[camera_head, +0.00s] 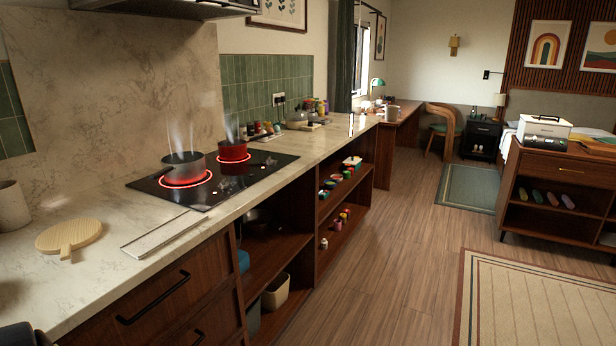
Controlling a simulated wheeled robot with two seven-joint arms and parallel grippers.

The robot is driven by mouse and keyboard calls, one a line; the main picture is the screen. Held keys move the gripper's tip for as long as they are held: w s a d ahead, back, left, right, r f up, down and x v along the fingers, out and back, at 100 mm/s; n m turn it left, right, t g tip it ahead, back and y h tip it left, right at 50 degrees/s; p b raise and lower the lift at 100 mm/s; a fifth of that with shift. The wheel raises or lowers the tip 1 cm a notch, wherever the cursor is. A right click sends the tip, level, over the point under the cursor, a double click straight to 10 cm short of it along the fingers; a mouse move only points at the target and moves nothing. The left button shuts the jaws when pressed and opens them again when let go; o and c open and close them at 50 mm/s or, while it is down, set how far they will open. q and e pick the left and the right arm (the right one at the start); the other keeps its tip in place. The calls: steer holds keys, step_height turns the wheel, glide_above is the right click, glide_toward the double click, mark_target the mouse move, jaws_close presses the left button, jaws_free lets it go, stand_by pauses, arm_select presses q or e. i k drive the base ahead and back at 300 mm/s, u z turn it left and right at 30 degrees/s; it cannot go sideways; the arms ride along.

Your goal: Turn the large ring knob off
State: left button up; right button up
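A black cooktop (208,197) is set into the marble counter. A dark grey pot (184,167) stands on the larger ring (187,184), which glows red. A red pot (233,150) stands on the smaller ring farther along, which also glows red. Steam rises from both pots. Small dark knobs (224,184) sit on the cooktop's right side; their markings and turn positions are too small to tell. A dark shape at the bottom left corner may be part of my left arm, but no gripper fingers show. My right gripper is out of view.
A round wooden board (69,236), a beige cup (12,206) and a flat metal strip (162,233) lie on the counter near the cooktop. Small jars stand behind it. Open shelves (275,258) hold containers below. The wooden floor (385,270) beside the counter is clear.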

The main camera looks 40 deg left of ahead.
mark_target(225, 185)
steer(key=z, duration=0.15)
steer(key=i, duration=2.15)
steer(key=u, duration=2.4)
